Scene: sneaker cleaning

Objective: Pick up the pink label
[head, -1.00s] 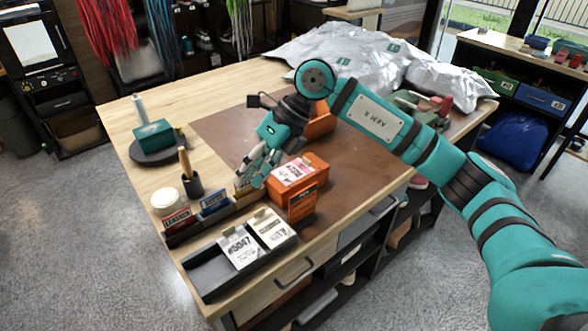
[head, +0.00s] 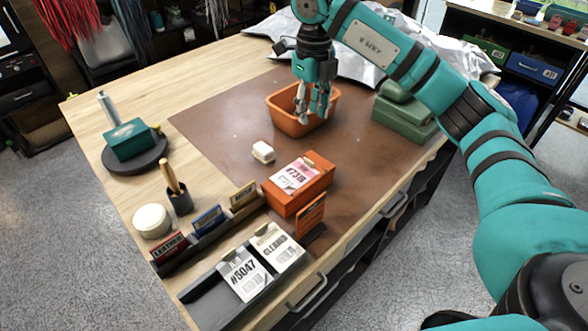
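The pink label (head: 297,173), a pink and white tag with dark print, lies on top of an orange box (head: 304,193) at the middle of the table in the head view. My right gripper (head: 312,117) points down over an orange bin (head: 278,114), behind and a little right of the box. Its fingers look apart with nothing seen between them, and it is clear of the label. My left gripper is not in view.
A small orange sign (head: 311,214) stands in front of the box. Tag tray (head: 205,305), brush cup (head: 179,201) and green boxes (head: 403,117) are nearby.

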